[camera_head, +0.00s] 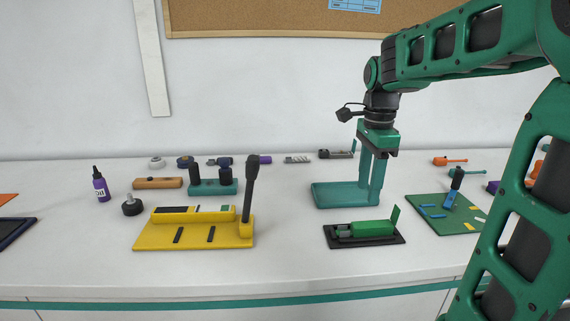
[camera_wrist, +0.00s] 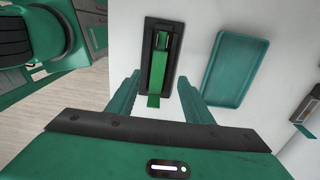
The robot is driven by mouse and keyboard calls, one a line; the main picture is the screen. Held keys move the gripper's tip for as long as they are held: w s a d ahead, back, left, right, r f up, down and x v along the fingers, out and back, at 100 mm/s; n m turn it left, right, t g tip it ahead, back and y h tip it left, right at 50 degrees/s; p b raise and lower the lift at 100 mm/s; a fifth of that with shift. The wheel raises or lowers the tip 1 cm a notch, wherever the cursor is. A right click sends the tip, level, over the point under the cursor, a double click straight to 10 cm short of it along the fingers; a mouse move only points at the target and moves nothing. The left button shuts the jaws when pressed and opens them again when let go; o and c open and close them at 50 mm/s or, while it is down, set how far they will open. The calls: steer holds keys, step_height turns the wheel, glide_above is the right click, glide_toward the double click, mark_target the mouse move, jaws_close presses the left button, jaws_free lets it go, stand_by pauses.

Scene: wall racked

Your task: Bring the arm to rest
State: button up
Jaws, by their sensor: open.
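My gripper (camera_head: 373,198) hangs pointing down above the white bench, to the right of the middle in the head view. Its two teal fingers are spread apart in the wrist view (camera_wrist: 159,76) with nothing held between them. Below and between them in that view lies a green device on a black base (camera_wrist: 148,32). The same device (camera_head: 365,229) stands in front of the gripper in the head view. A flat teal tray (camera_head: 335,195) lies behind the fingers, and shows right of them in the wrist view (camera_wrist: 236,68). My arm is raised and bent.
A yellow fixture (camera_head: 190,238) with an upright black lever (camera_head: 249,190) stands left of the gripper. Several small tools line the back. The bench's front strip is clear.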

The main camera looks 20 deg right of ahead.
steer(key=s+f+n, duration=0.5)
steer(key=s+n, duration=0.2)
steer(key=s, duration=0.3)
steer(key=s+f+n, duration=0.5)
steer(key=s+n, duration=0.2)
steer(key=s, duration=0.4)
steer(key=shift+a+f+n, duration=0.15)
steer(key=shift+a+n, duration=0.15)
steer(key=shift+n, duration=0.1)
steer(key=shift+w+f, duration=0.25)
steer(key=shift+w, duration=0.4)
